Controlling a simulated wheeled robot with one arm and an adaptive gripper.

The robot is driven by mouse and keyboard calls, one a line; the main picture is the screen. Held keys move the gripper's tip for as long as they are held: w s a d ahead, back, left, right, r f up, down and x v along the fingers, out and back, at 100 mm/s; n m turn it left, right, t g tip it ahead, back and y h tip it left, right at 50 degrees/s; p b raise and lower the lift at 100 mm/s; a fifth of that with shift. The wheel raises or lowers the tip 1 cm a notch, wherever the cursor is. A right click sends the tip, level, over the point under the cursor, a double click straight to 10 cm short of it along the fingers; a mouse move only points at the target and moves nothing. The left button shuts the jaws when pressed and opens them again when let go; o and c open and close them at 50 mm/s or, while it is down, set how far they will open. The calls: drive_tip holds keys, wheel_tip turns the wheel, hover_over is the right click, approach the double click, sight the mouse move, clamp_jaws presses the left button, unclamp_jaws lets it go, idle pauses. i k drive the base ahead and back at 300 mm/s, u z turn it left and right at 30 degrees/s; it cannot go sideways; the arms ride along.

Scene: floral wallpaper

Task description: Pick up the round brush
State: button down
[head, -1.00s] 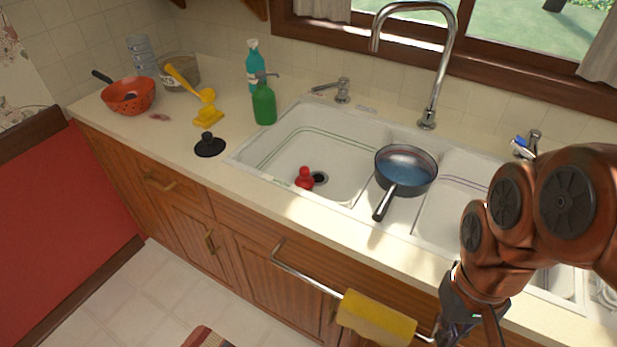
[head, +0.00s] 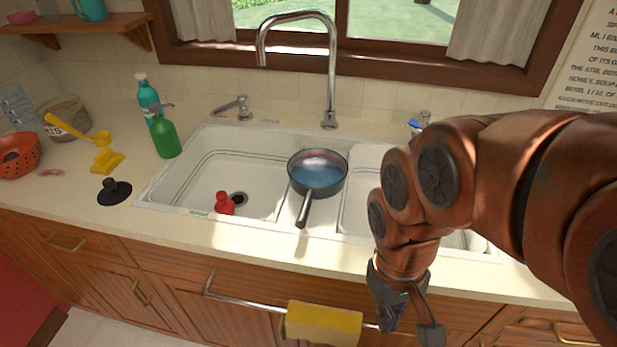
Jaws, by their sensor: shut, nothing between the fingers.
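No thing is clearly a round brush. A black round piece with a knob (head: 115,192) lies flat on the counter left of the sink. A small red knobbed piece (head: 224,203) is in the left basin beside the drain. A yellow long-handled tool with a rounded end (head: 72,128) lies at the left, by a yellow block (head: 108,161). A blue-and-white item (head: 416,126) shows partly behind my arm. My gripper (head: 405,322) hangs in front of the counter's front edge at the right, shut and empty, away from all of these.
A dark pan (head: 318,172) sits over the sink divider, handle forward. A green bottle (head: 165,138) and a teal bottle (head: 146,97) stand left of the sink. A red colander (head: 17,157) is at far left. A yellow towel (head: 322,323) hangs on the front rail near my gripper.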

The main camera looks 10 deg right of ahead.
sight(225, 206)
drive_tip(key=u, duration=0.25)
drive_tip(key=k, duration=0.35)
drive_tip(key=u, duration=1.25)
drive_tip(key=i, duration=0.85)
drive_tip(key=z, duration=0.3)
